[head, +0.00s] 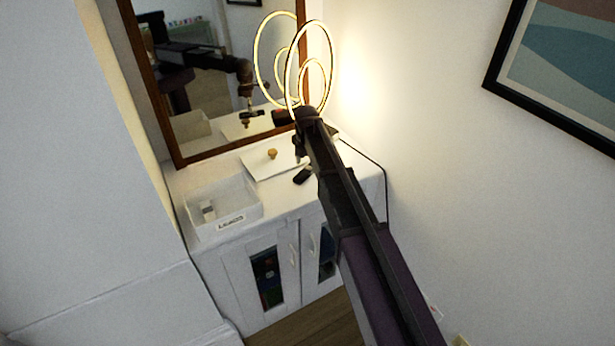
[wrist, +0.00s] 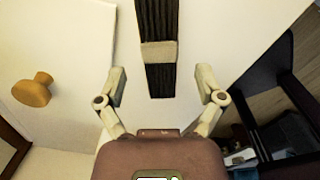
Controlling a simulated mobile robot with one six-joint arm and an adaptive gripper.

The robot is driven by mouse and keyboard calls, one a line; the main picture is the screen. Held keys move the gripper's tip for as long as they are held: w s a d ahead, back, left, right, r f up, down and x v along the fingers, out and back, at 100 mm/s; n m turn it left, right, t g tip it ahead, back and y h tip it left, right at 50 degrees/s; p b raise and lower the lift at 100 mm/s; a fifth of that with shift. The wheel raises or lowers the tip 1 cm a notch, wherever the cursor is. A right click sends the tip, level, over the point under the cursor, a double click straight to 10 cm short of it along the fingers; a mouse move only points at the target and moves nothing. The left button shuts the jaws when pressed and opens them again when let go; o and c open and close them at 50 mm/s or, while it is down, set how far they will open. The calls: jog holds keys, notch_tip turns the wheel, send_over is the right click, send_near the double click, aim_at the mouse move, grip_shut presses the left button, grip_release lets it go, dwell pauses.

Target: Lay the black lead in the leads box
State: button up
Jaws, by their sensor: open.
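The black lead (wrist: 155,20) is a dark bundle with a beige band around it, lying on the white cabinet top. In the head view, the lead (head: 302,176) shows as a short dark shape near the front edge. My gripper (wrist: 160,80) is open and empty, its two fingers on either side of the lead's near end in the wrist picture; the height gap is hard to judge. In the head view, my gripper (head: 299,150) is partly hidden by my arm. The leads box (head: 248,217) is an open white box with a front label, left of the lead, with a small pale item inside.
A mirror (head: 205,75) stands behind. A lit ring lamp (head: 331,62) is close to my arm. The cabinet's front edge drops to the floor.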

jog(key=shift+f+b, duration=0.85)
jog(key=shift+f, duration=0.25)
grip_shut()
